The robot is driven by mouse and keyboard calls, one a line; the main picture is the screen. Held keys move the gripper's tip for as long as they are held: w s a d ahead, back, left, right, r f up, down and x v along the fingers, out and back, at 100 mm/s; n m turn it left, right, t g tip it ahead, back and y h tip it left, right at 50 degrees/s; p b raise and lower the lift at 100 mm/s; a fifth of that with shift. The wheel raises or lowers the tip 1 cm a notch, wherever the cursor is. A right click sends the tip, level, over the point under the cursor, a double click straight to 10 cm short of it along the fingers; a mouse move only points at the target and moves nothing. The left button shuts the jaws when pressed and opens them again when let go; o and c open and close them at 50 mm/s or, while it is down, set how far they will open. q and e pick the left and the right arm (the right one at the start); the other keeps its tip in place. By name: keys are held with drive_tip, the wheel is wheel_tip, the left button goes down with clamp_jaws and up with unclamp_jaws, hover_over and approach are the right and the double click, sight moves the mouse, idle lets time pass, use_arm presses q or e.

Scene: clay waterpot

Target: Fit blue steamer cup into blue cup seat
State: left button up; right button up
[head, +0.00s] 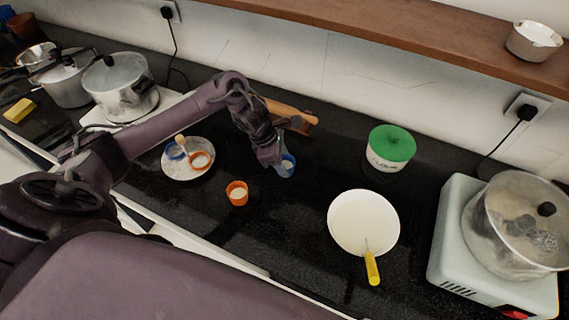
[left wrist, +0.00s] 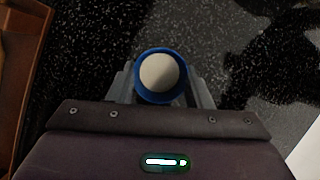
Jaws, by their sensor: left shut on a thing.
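My left gripper (head: 279,160) is shut on the blue steamer cup (head: 288,166) and holds it over the dark counter. In the left wrist view the blue cup (left wrist: 160,98) sits upright between the fingers (left wrist: 160,88), with pale filling inside. The round pale steamer plate (head: 185,175) lies to the left of the gripper. On it are the blue cup seat (head: 174,151) and an orange ring (head: 201,160), with a light wooden handle (head: 181,143) near them. The cup is clear of the plate. My right gripper is out of view.
An orange cup (head: 237,193) with pale filling stands in front of the gripper. A wooden object (head: 293,113) lies behind my wrist. Pots stand at the left.

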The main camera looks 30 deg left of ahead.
use_arm(q)
drive_tip(key=shift+r, duration=0.1)
wheel_tip(320, 180, up, 20)
drive_tip(key=p, duration=0.1)
drive_tip(key=shift+p, duration=0.35)
